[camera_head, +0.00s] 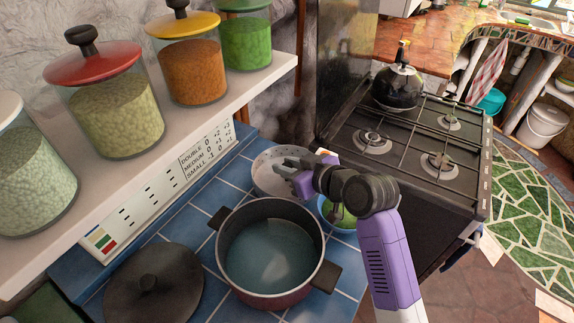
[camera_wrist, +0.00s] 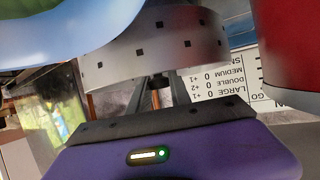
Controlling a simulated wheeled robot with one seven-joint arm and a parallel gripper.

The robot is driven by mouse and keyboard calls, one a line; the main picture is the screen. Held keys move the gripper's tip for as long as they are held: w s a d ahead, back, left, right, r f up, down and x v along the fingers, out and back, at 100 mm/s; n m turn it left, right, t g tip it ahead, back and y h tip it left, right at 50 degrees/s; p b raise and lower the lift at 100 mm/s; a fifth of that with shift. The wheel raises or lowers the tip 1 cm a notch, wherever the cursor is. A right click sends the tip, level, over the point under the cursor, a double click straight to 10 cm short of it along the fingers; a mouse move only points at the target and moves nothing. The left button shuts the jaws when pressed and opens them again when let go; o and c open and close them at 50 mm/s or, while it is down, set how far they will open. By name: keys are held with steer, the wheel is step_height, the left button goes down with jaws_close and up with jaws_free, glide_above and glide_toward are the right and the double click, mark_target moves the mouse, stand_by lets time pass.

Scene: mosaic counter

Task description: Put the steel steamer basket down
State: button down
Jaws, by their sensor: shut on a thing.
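The steel steamer basket (camera_head: 268,180) is pale grey with small holes, at the back of the blue tiled counter behind the big pot. My gripper (camera_head: 285,166) reaches in from the right and is shut on its rim. In the wrist view the basket's side (camera_wrist: 165,50) with square holes fills the upper middle, and the fingers (camera_wrist: 157,84) meet it. My arm hides part of its right side. I cannot tell whether its base touches the tiles.
A pot (camera_head: 270,255) of bluish liquid stands in front of the basket. A blue bowl (camera_head: 326,209) with something green is at its right. A dark lid (camera_head: 152,285) lies front left. A shelf (camera_head: 240,88) with jars overhangs the left; a stove (camera_head: 410,140) stands right.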

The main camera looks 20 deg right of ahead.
steer(key=shift+f, duration=0.15)
steer(key=c, duration=1.2)
jaws_free()
steer(key=shift+r, duration=0.2)
steer(key=b+v, duration=0.1)
steer(key=v, duration=1.1)
